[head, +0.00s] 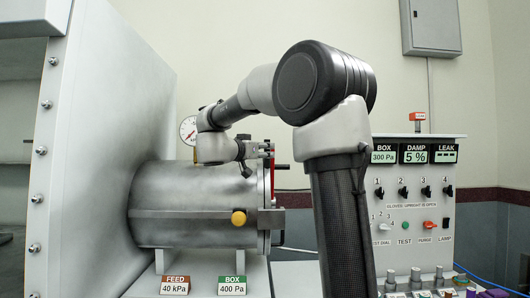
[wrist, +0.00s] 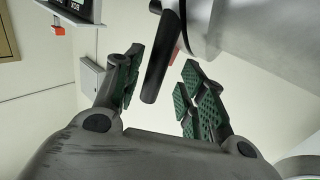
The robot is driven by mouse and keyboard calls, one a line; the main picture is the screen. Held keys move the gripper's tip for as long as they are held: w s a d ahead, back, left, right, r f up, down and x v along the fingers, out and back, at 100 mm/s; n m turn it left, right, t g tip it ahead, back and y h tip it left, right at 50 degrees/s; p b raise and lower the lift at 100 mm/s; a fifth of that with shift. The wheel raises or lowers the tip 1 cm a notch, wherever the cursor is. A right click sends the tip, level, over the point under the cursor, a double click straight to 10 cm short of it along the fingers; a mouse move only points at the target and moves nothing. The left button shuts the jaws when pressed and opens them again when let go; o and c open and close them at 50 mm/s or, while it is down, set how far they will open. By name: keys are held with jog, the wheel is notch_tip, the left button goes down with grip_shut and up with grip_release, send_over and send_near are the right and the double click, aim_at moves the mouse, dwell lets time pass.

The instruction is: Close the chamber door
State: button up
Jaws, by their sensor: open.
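The chamber is a grey metal cylinder (head: 190,203) lying flat, its left end against a white panel. The door (head: 267,225) is at its right end, seen nearly edge-on; I cannot tell whether a gap is left. A red part (head: 272,180) shows at the door. My gripper (head: 262,150) is at the top of the door end, small and partly hard to make out. In the wrist view my gripper (wrist: 161,73) is open, its green-padded fingers apart. A dark bar (wrist: 159,68) stands between them, with no clear contact.
A yellow knob (head: 238,218) sticks out of the cylinder's front. A gauge (head: 188,131) stands behind it. A control panel (head: 413,190) with switches is at right, behind my arm.

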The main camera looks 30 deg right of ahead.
jog(key=v, duration=1)
jog(key=shift+w, duration=0.1)
